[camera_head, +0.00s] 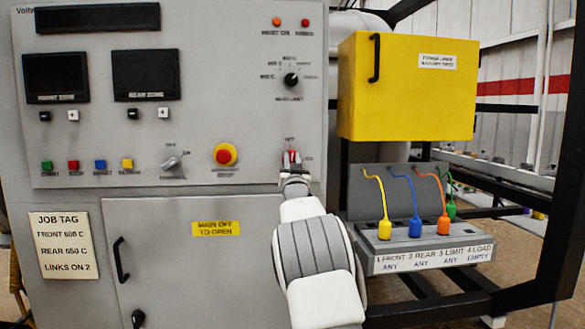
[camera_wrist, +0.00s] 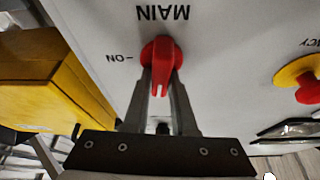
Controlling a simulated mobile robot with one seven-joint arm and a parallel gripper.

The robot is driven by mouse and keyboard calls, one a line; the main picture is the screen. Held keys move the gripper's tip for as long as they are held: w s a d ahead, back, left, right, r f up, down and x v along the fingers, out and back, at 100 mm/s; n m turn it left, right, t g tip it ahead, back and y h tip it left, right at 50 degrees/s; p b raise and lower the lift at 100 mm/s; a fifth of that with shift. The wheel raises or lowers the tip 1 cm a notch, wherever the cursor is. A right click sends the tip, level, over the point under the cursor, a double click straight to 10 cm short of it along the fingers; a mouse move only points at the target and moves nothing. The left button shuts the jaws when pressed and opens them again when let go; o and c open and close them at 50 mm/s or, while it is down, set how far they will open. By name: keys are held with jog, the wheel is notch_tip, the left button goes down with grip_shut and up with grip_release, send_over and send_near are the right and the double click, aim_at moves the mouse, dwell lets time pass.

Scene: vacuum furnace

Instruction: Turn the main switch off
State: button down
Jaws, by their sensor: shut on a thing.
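The main switch is a red rotary knob (camera_head: 292,157) at the right of the grey control panel. In the wrist view the red knob (camera_wrist: 162,64) has its raised handle lined up between the fingers, not toward the ON label (camera_wrist: 119,58) at its side. The word MAIN (camera_wrist: 162,13) shows upside down there. My gripper (camera_wrist: 162,82) is shut on the handle, one finger on each side. In the head view my gripper (camera_head: 292,174) reaches the knob from below and covers its lower part. A small label above the knob is too blurred to read.
A red and yellow emergency button (camera_head: 225,154) and a grey selector knob (camera_head: 173,161) sit left of the switch. A yellow box (camera_head: 405,90) with a black handle juts out at the right. Below it, a connector tray (camera_head: 425,262) holds several coloured plugs. A cabinet door (camera_head: 180,275) is closed.

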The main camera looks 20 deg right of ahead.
jog(key=shift+f+n+y+b, duration=0.15)
jog(key=shift+n+y+b, duration=0.15)
jog(key=shift+n+y, duration=0.35)
jog(key=shift+n, duration=0.45)
jog(key=c, duration=0.7)
grip_release()
jog(key=v, duration=1.7)
jog(key=shift+f+p, duration=0.3)
